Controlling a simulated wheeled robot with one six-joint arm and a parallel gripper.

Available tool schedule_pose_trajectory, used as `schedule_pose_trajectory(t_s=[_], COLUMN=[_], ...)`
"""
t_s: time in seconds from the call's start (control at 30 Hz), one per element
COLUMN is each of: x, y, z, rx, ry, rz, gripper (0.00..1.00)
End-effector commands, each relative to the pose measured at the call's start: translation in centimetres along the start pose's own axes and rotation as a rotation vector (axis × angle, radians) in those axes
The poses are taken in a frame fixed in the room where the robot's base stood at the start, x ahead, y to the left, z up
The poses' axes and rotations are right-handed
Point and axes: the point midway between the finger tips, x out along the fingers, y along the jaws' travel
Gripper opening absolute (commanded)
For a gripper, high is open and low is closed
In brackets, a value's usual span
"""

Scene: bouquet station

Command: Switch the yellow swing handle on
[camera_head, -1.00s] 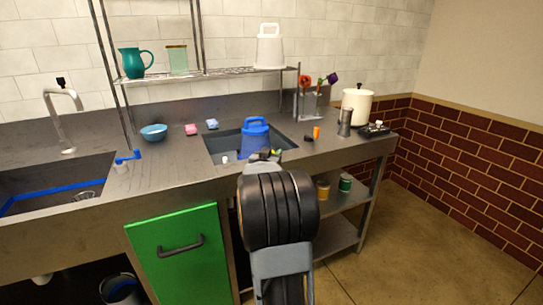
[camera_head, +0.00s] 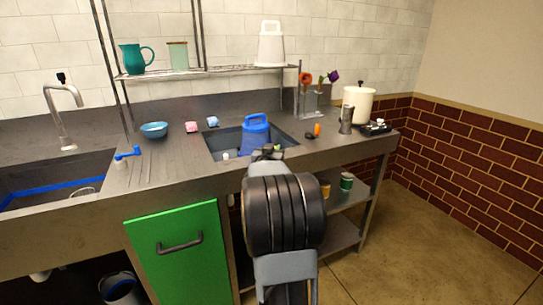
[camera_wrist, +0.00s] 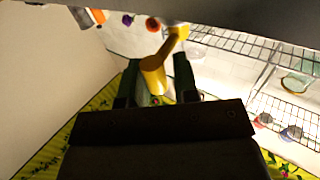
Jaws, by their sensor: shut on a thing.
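The yellow swing handle (camera_wrist: 154,76) shows in the wrist view as a short thick grip with a thinner arm running up and right to a yellow pivot. My gripper (camera_wrist: 157,64) has one dark finger on each side of the grip and is shut on it. In the head view my gripper (camera_head: 267,154) is at the front edge of the sink basin, mostly hidden behind my own arm. The handle cannot be made out clearly there, and its turned position cannot be told.
A blue container (camera_head: 255,138) stands in the basin just behind my gripper. A green cabinet door (camera_head: 180,250) is below left. A grey pepper-mill-like item (camera_head: 346,120) and a cream pot (camera_head: 358,103) stand to the right. The floor at the right is clear.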

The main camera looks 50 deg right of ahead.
Motion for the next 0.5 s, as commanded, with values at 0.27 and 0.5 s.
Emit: schedule_pose_trajectory(t_s=[0.27,0.5], x=[0.20,0.21], y=[0.69,0.72], z=[-0.22,-0.23], rx=[0.000,0.000], ry=[0.005,0.006], rz=[-0.015,-0.014], gripper=[0.04,0.40])
